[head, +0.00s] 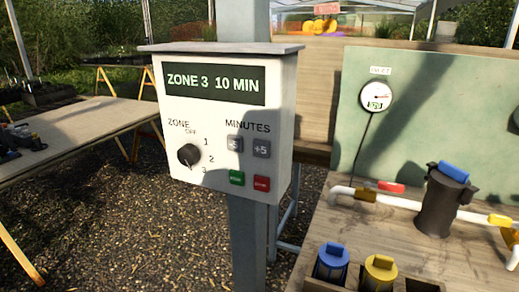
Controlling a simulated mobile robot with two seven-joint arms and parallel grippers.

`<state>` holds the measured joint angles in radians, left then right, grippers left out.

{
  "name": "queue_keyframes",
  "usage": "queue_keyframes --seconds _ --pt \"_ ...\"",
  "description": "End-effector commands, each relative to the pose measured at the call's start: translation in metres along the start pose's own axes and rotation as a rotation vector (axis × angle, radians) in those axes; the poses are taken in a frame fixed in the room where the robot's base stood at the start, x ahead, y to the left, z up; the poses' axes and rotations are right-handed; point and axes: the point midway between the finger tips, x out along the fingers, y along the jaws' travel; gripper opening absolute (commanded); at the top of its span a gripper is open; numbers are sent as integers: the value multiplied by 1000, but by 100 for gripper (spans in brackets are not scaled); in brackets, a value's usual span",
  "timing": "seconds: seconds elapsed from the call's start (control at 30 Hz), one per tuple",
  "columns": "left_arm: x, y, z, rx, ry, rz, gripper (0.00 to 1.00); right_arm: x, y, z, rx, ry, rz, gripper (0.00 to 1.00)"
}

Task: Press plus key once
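A white control box (285,120) is mounted on a grey post, left of the middle of the head view. Its dark display (210,84) reads "ZONE 3 10 MIN". Under the word MINUTES sit two grey keys side by side: the minus key (235,144), marked -5, and the plus key (262,148), marked +5. A green button (237,178) and a red button (262,184) are below them. A black zone knob (188,155) is at the left, with positions OFF, 1, 2 and 3 around it. Neither gripper is in view, and nothing covers the keys.
The grey post (248,250) runs down below the box. A wooden bench (440,262) at the right holds white pipes, a black filter (440,203), and blue-topped and yellow-topped cartridges. A gauge (376,96) is on the green panel. Another table (80,130) stands left. Space before the box looks clear.

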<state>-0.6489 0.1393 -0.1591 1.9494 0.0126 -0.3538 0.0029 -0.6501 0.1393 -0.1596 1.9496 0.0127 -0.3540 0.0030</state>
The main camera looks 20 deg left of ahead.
Motion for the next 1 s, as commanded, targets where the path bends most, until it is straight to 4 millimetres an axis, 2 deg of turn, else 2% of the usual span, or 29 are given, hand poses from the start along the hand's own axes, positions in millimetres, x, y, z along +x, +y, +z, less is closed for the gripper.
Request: queue_keyframes --seconds 0.03,0.17,1.0 --pt "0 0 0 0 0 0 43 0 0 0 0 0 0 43" --pt "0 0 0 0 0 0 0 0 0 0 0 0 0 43" --pt "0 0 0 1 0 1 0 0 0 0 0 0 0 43"
